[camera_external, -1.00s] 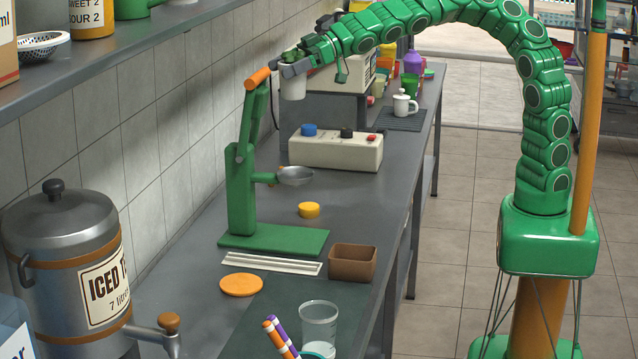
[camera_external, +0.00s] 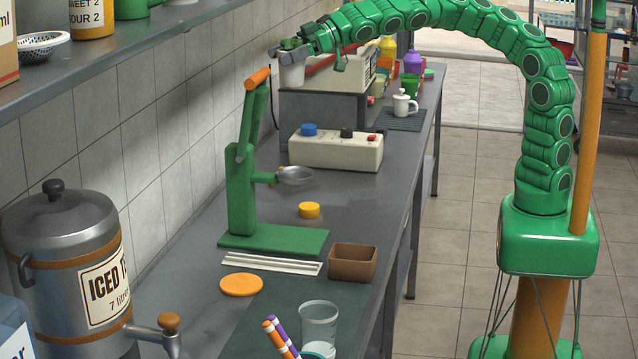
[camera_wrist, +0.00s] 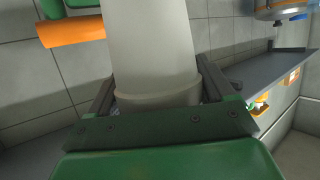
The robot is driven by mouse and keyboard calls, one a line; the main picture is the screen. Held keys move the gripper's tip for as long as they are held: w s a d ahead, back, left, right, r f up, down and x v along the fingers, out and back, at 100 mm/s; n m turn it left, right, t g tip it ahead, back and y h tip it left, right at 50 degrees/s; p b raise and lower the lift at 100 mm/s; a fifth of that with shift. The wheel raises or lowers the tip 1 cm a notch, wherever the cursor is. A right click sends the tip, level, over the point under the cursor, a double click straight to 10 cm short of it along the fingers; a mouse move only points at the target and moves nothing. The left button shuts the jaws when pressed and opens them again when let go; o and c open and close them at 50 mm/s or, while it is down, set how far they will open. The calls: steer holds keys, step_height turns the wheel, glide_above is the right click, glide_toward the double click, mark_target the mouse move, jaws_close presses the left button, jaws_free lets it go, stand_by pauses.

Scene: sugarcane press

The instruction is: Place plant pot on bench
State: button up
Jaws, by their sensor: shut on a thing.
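My gripper (camera_external: 292,52) is shut on a pale, off-white tapered pot (camera_external: 291,75), seemingly the plant pot. It is held in the air just behind and right of the orange handle of the green press. In the wrist view the pot (camera_wrist: 152,45) fills the middle between the two fingers, with a wider band near my gripper (camera_wrist: 158,98). Its inside is hidden. The grey bench (camera_external: 190,285) runs below, along the tiled wall.
The green press (camera_external: 240,190) stands upright on the bench. A cream control box (camera_external: 335,152), yellow lid (camera_external: 309,210), brown square container (camera_external: 352,263), orange disc (camera_external: 241,285) and clear cup (camera_external: 318,322) are also there. A white lidded mug (camera_external: 402,103) stands farther back.

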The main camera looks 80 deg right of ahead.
steer(key=w+d+r+m+t+h, duration=0.1)
steer(key=w+d+r+m+h, duration=0.15)
steer(key=d, duration=0.35)
steer(key=w+d+r+m+t+h, duration=0.1)
steer(key=w+d+r+h, duration=0.15)
steer(key=d, duration=0.45)
steer(key=w+d+f+m+h, duration=0.3)
steer(key=d+f+m+h, duration=0.1)
steer(key=d+f, duration=0.5)
steer(key=s+d+f+m+g+h, duration=0.25)
steer(key=d+f+m+h, duration=0.4)
steer(key=d+f, duration=0.95)
steer(key=shift+s+d+f+m+g+h, duration=0.6)
steer(key=shift+s+d+f, duration=0.75)
steer(key=shift+f, duration=2.5)
steer(key=shift+s+d+f+m+g+h, duration=0.7)
steer(key=shift+s+f, duration=1)
steer(key=shift+f, duration=2.2)
steer(key=shift+s+d+f+m+g+h, duration=0.55)
steer(key=shift+s+d+f, duration=0.9)
steer(key=shift+f, duration=2.4)
steer(key=shift+a+f, duration=0.1)
steer(key=shift+a, duration=0.05)
steer(key=o, duration=1.1)
